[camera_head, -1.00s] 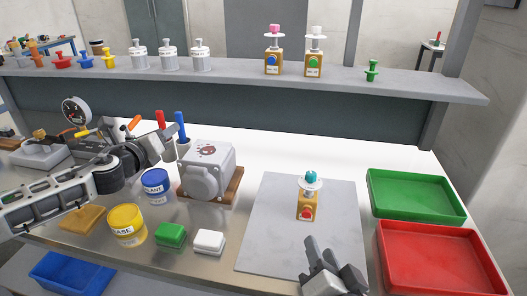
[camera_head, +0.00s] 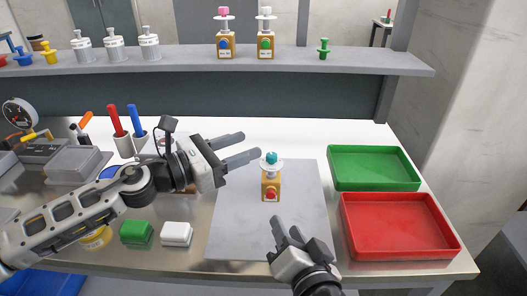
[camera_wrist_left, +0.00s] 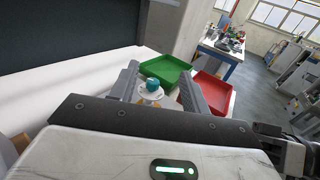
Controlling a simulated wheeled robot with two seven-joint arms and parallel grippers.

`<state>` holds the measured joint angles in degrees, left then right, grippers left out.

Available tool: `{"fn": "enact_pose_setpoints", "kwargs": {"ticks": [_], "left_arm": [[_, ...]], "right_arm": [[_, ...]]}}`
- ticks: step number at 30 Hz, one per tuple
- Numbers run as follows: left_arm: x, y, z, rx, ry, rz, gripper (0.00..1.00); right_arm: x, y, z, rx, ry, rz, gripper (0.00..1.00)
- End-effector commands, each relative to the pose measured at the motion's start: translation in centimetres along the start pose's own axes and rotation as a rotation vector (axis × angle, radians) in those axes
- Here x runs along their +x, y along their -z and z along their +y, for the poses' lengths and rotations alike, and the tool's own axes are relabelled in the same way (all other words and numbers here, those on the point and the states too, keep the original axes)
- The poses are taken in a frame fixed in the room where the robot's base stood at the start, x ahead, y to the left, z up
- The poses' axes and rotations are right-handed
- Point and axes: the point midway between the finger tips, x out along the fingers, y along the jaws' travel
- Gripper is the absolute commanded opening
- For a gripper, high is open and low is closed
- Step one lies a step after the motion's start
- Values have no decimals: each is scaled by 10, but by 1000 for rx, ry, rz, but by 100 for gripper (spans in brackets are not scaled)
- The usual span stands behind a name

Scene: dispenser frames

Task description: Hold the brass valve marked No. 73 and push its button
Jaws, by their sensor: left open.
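A brass valve (camera_head: 271,185) with a teal knob, white disc and red button stands upright on the grey mat (camera_head: 235,225). Two more brass valves stand on the shelf, one with a pink knob and blue button (camera_head: 225,44), one with a white knob and green button (camera_head: 265,44). I cannot read their numbers. My left gripper (camera_head: 251,144) is open and empty, just up-left of the mat valve. In the left wrist view the valve's teal knob (camera_wrist_left: 152,86) shows between the fingers, beyond them. My right gripper (camera_head: 285,224) is open and empty, low over the mat's front, below the valve.
A green tray (camera_head: 375,186) and a red tray (camera_head: 400,254) sit right of the mat. Green (camera_head: 136,232) and white (camera_head: 176,234) blocks lie left of it. The shelf (camera_head: 180,66) runs along the back. My left arm covers several bench items.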

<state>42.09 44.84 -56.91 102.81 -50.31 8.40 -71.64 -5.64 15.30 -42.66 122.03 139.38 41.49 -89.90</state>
Motion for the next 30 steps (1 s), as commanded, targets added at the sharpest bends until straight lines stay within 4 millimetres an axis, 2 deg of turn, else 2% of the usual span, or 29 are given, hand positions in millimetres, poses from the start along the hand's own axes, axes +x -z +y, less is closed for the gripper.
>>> {"fn": "enact_pose_setpoints", "kwargs": {"ticks": [3, 10, 22, 30], "left_arm": [[0, 23, 0, -10, -2, 1, 47], [0, 58, 0, -9, -3, 1, 47], [59, 54, 0, -3, -2, -2, 47], [75, 55, 1, -3, -3, 0, 47]], "right_arm": [[0, 0, 0, 0, 0, 0, 36], [0, 0, 0, 0, 0, 0, 36], [0, 0, 0, 0, 0, 0, 36], [0, 0, 0, 0, 0, 0, 36]]}}
